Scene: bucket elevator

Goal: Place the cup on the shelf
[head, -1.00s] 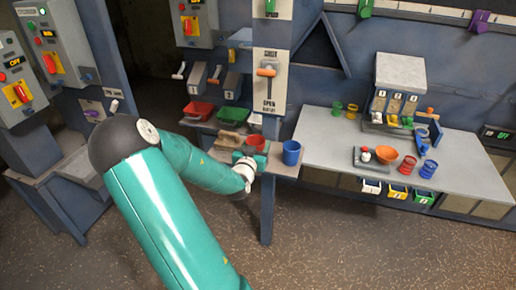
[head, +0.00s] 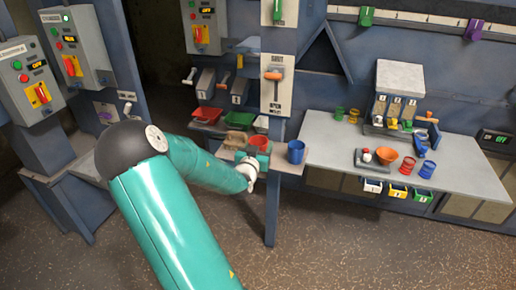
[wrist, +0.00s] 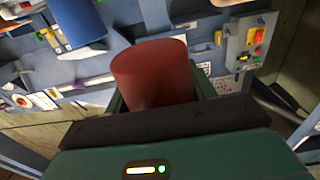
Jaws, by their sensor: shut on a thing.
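My gripper (head: 257,158) is shut on a red cup (head: 258,142), at a small grey shelf (head: 290,168) beside the post. In the wrist view the red cup (wrist: 150,75) stands up large between the jaws, its lower part hidden by the gripper body. A blue cup (head: 295,151) stands upright on the shelf, just right of my gripper and apart from it. The blue cup also shows in the wrist view (wrist: 77,20), at the upper left. Whether the red cup touches the shelf cannot be told.
A post with a lever panel (head: 275,75) rises just behind the shelf. Red (head: 206,115) and green trays sit behind to the left. Control boxes (head: 75,45) hang at left.

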